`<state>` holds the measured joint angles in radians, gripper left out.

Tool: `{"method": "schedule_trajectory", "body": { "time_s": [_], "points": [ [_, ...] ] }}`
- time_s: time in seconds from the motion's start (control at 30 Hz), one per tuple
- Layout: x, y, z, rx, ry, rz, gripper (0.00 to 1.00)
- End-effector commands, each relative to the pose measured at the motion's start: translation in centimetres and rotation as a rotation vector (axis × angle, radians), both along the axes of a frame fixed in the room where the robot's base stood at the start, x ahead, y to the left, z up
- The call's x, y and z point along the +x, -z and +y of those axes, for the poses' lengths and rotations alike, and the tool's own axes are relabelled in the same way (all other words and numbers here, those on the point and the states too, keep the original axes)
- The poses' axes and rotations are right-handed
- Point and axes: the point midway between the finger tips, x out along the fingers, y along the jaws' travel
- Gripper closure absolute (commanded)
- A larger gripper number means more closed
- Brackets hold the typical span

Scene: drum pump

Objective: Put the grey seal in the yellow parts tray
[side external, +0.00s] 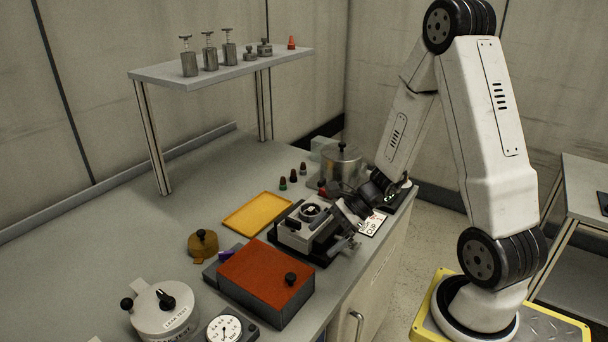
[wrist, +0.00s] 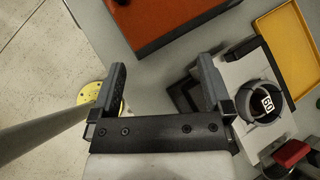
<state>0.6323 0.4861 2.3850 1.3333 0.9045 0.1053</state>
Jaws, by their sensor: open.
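The yellow parts tray (side external: 258,213) lies flat and empty on the bench, left of a grey fixture (side external: 296,234). Its corner also shows in the wrist view (wrist: 290,40). The fixture has a dark round ring with a pale label in its top, seen in the wrist view (wrist: 262,98). I cannot pick out the grey seal for certain in either view. My gripper (side external: 345,222) is at the right side of the fixture, near the bench's front edge. In the wrist view its two fingers (wrist: 161,88) are wide apart with nothing held between them.
An orange-topped box (side external: 266,277) with a black knob stands in front of the fixture. A brass-coloured pot (side external: 203,244), a leak test unit (side external: 163,311) and a gauge (side external: 226,329) are to the left. A metal pot (side external: 343,168) stands behind. A raised shelf (side external: 225,66) holds several grey parts.

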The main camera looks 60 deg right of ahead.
Motion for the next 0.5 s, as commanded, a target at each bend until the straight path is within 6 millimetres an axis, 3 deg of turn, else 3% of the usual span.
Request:
{"method": "schedule_trajectory", "body": {
  "time_s": [0.2, 0.5],
  "points": [
    [-2.7, -0.2, 3.2, -0.238, -0.405, -0.011, 0.00],
    [-5.0, -0.8, 4.6, -0.590, -0.936, -0.112, 0.00]
  ]
}}
